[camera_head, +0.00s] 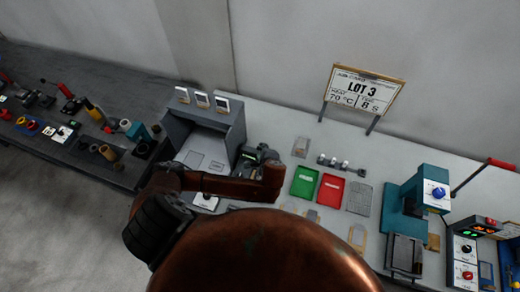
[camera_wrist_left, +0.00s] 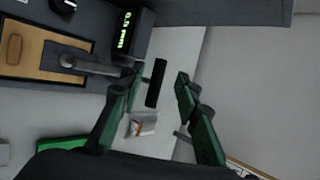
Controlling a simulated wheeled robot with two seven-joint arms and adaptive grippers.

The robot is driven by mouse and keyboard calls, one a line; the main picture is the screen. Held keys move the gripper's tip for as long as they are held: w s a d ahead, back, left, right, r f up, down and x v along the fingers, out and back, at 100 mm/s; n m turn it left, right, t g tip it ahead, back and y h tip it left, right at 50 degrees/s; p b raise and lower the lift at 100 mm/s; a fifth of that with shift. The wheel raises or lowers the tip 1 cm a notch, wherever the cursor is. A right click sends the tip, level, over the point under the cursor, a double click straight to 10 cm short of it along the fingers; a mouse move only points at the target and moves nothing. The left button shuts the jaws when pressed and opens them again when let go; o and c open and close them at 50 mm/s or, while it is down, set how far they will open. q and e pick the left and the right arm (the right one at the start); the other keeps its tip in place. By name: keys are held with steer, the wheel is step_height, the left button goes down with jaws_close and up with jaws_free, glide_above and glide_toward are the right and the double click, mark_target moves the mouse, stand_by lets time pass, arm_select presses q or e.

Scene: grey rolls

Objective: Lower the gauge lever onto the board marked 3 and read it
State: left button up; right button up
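The gauge, a dark block with a green lit readout (camera_wrist_left: 124,30), is at the top of the left wrist view. Its digits are too small to read surely. A tan board (camera_wrist_left: 28,52) lies beside it. A grey lever arm (camera_wrist_left: 90,65) reaches over the board to a black handle (camera_wrist_left: 155,83). My left gripper (camera_wrist_left: 160,86) is open, its green-padded fingers on either side of the handle in the picture; contact is not visible. In the head view the left gripper (camera_head: 259,156) is at the gauge, mostly covering it. No number 3 is legible on a board. My right gripper is not in view.
A grey rack (camera_head: 232,118) stands left of the gauge. Green (camera_head: 304,182) and red (camera_head: 329,190) trays lie to the right, before a teal press (camera_head: 433,180). My copper arm hides the front middle.

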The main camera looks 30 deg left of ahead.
arm_select(q)
steer(key=v, duration=0.6)
steer(key=shift+d, duration=0.1)
stand_by(0.4)
